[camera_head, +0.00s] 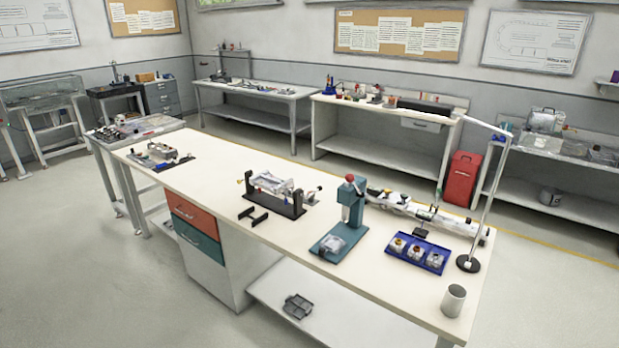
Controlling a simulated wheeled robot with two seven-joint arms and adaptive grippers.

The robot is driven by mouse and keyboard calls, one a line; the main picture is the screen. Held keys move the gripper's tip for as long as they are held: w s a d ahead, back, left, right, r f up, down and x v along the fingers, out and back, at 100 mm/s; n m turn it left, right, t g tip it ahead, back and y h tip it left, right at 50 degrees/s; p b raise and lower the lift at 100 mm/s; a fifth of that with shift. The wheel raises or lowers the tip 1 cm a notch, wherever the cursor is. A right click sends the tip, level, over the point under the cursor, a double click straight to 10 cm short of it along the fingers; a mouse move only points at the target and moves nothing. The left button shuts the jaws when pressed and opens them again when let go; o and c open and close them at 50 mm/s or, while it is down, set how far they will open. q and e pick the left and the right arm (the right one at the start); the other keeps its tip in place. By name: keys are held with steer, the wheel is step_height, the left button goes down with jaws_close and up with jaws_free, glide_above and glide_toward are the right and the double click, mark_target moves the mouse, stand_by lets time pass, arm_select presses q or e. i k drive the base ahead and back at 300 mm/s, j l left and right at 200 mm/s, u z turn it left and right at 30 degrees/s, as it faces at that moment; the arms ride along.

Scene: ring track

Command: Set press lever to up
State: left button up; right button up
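A small teal bench press (333,244) stands on the long white workbench (222,170), right of the middle of the view. A grey piece (332,243) sits on the base plate under the head. Neither of my grippers is in view.
Behind the press lies a long grey assembly (425,213). Right of it are a blue tray (414,264) with white parts, a lamp on a round black base (468,264) and a grey cup (454,300). A black fixture (275,205) stands left. Floor in front is clear.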

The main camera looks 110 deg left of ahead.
mark_target(349, 178)
steer(key=l+u, duration=0.1)
steer(key=u, duration=3.4)
